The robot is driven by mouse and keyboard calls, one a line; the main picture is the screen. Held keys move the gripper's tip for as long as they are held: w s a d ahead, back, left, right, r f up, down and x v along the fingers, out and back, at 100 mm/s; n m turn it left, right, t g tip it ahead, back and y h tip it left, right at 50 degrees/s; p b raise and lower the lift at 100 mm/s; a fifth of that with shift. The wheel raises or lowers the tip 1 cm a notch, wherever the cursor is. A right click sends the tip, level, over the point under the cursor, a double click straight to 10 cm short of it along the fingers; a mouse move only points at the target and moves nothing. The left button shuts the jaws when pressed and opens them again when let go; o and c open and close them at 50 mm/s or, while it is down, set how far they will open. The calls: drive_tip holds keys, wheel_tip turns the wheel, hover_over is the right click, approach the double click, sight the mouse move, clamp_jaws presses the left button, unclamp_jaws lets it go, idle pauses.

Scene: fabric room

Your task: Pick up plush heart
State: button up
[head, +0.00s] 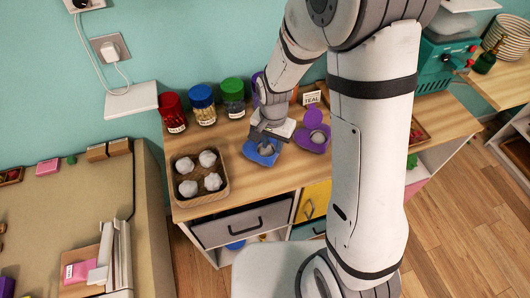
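I cannot make out a plush heart for certain in the head view. My gripper (264,139) points down over the wooden counter, right above a small blue item (262,153). The blue item may be touching the fingertips, but its shape is partly hidden by my gripper. I cannot see whether the fingers are open or shut. A purple item (312,140) with a greyish middle lies just right of my gripper. Part of the counter behind my arm is hidden.
A wooden tray (178,205) of white lumpy balls stands left on the counter (235,173). A beige surface (60,210) is at left.

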drive_tip(key=f, duration=0.4)
drive_tip(key=shift+s+d+f+p, duration=0.1)
drive_tip(key=shift+s+d+p, duration=0.05)
drive_tip(key=shift+d+p, duration=0.25)
drive_tip(key=shift+f, duration=0.55)
drive_tip(key=shift+c, duration=0.2)
clamp_jaws()
